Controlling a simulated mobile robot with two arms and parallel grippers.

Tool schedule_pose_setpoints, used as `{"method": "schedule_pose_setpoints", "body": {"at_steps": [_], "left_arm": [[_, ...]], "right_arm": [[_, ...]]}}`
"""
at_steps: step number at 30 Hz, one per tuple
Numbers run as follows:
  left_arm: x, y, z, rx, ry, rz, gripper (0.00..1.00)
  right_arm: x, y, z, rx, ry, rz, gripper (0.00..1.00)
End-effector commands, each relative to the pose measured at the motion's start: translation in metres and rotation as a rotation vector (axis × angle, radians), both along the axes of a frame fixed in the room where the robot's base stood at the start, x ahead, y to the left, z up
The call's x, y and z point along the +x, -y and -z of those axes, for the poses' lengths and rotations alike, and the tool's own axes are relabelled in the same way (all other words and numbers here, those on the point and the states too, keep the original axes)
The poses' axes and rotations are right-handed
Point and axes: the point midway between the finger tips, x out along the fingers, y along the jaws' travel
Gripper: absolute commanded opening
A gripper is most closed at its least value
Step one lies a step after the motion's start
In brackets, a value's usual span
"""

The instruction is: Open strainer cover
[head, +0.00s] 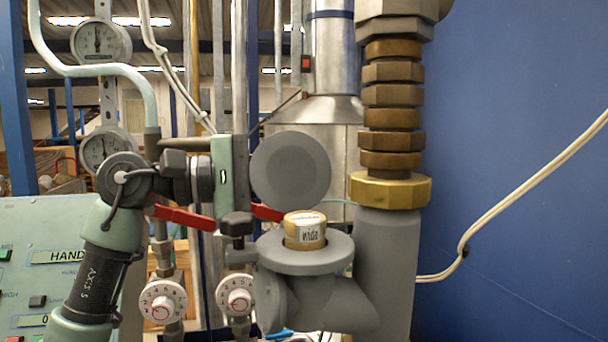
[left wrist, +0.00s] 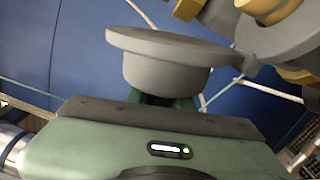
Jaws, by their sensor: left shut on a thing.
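The grey round strainer cover (head: 290,170) stands raised and upright behind the open strainer, its flat disc facing the head camera. The strainer body (head: 305,258) is grey with a round rim, and a brass labelled cap (head: 305,232) sits in its opening. My left gripper (head: 224,175) comes in from the left, next to the cover; its fingertips are hidden there. In the left wrist view, its green fingers (left wrist: 163,99) are shut on the cover (left wrist: 165,62). The strainer body also shows at the upper right of that view (left wrist: 290,38). My right gripper is not in view.
A grey pipe (head: 385,270) with a brass collar (head: 390,189) stands right of the strainer. A red handle (head: 185,217) crosses below my left gripper. Two white dials (head: 162,301) sit lower left. A blue wall (head: 510,150) and hanging cable (head: 535,190) are at right.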

Motion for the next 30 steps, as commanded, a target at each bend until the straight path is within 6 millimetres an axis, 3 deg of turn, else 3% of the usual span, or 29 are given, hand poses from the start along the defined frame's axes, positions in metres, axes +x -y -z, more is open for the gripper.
{"method": "schedule_pose_setpoints", "body": {"at_steps": [21,30], "left_arm": [[0.0,0.0,0.001,0.003,0.0,0.001,0.0],[-0.009,0.002,-0.008,0.041,0.192,-0.001,0.0]], "right_arm": [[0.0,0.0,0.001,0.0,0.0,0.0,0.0],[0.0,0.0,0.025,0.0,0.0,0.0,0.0]]}}
